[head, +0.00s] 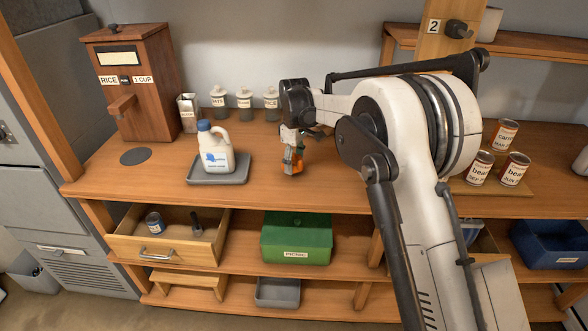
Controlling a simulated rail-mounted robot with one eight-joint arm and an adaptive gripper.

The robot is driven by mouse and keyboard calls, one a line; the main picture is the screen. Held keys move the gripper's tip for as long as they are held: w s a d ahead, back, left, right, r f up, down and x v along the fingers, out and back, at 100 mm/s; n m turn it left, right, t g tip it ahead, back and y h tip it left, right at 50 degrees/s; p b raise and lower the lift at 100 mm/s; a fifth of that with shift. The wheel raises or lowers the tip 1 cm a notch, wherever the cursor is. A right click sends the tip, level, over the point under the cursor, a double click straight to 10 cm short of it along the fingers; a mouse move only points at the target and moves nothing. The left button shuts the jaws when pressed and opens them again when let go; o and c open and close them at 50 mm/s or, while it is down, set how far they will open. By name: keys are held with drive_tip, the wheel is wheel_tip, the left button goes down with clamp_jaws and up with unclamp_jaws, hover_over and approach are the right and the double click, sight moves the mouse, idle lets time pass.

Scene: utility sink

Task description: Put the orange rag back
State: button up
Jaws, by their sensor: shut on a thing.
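The orange rag (289,166) hangs small and bunched below my gripper (293,150). My gripper is shut on it, pointing down over the wooden counter (265,185), to the right of the milk jug. I cannot tell whether the rag's lower end touches the counter. The fingers are small in the head view, and part of the rag is hidden by them. My arm covers the right middle of the picture.
A milk jug (216,150) stands on a grey tray (196,177). Several labelled jars (244,97) line the back wall. A rice dispenser (130,80) stands left, cans (514,170) right. Below are an open drawer (130,247), a green picnic box (296,241) and a blue bin (550,248).

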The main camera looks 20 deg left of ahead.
sight(294, 162)
drive_tip(key=shift+f, duration=1.55)
drive_tip(key=o, duration=1.1)
drive_tip(key=shift+o, duration=0.2)
wheel_tip(294, 162, up, 12)
drive_tip(key=shift+r, duration=0.1)
